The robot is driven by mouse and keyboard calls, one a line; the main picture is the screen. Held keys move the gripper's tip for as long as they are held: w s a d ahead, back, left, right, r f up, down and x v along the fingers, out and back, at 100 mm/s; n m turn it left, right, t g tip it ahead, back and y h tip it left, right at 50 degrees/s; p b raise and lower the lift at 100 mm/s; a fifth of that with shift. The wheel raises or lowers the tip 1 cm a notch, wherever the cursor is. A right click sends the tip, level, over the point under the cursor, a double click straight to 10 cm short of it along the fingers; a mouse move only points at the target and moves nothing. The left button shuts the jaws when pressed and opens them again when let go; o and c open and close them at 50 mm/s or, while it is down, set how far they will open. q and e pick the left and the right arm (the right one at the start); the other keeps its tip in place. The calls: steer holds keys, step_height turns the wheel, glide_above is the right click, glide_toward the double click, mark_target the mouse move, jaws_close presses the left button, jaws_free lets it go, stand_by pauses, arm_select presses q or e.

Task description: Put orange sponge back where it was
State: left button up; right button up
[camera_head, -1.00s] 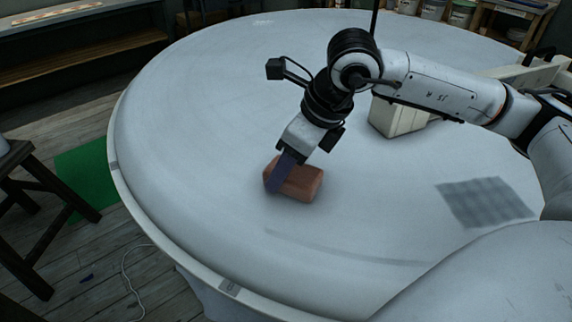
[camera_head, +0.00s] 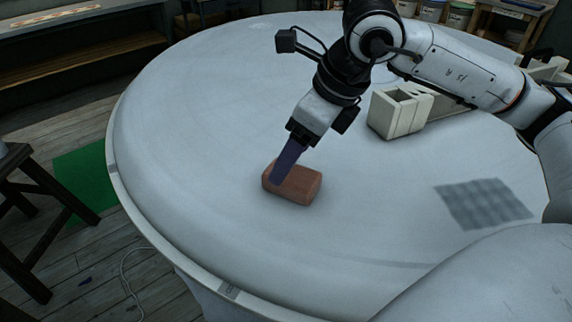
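The orange sponge (camera_head: 300,186), a brownish-orange block, lies flat on the large round white table (camera_head: 210,130), left of the table's middle. My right gripper (camera_head: 279,181) reaches in from the upper right and tilts down over the sponge's left part. Its purple finger overlaps the sponge's left end in the picture; the other finger is hidden behind it. The sponge stays on the table as the hand lifts, so the gripper looks open and not holding it. I cannot tell whether the finger touches it. My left gripper is not in view.
A cream box-like holder (camera_head: 398,110) stands right of the gripper, partly behind my arm. A grey patterned square (camera_head: 485,203) lies on the right. A dark wooden stool (camera_head: 35,215) and a green mat (camera_head: 82,178) are on the floor at left. The table's left and front are clear.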

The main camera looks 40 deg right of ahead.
mark_target(308, 179)
steer(key=v, duration=0.7)
steer(key=shift+s, duration=0.1)
steer(key=x, duration=1.2)
steer(key=shift+f, duration=0.2)
step_height(308, 179, up, 3)
steer(key=shift+f, duration=0.25)
steer(key=shift+r, duration=0.7)
